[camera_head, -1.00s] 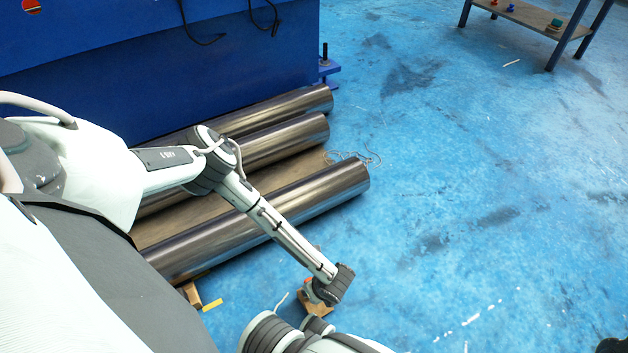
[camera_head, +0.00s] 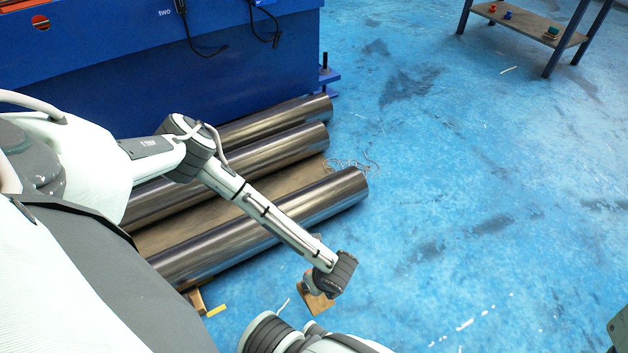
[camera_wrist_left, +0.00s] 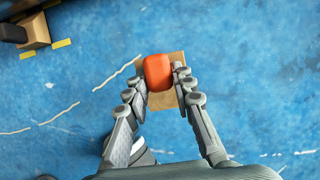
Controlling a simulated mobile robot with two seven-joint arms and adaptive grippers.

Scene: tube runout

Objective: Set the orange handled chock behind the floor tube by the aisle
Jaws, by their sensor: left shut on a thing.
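The chock (camera_wrist_left: 165,98) is a wooden block with an orange handle (camera_wrist_left: 157,72). My left gripper (camera_wrist_left: 160,82) is shut on the handle in the left wrist view. In the head view the chock's wood (camera_head: 318,304) shows just below my left wrist, near the aisle-side floor tube (camera_head: 265,228), apart from it. My left gripper's fingers are mostly hidden there behind the wrist. The tube is a long shiny steel cylinder lying nearest me, its right end toward the open floor. My right gripper is not clearly visible.
Another wooden block (camera_head: 194,298) sits against the tube's near side, beside a yellow floor mark (camera_head: 215,311). Two more tubes (camera_head: 262,150) lie behind, by a blue machine (camera_head: 150,60). A loose cord (camera_head: 352,164) lies near the tube ends. Blue floor (camera_head: 480,200) is open to the right.

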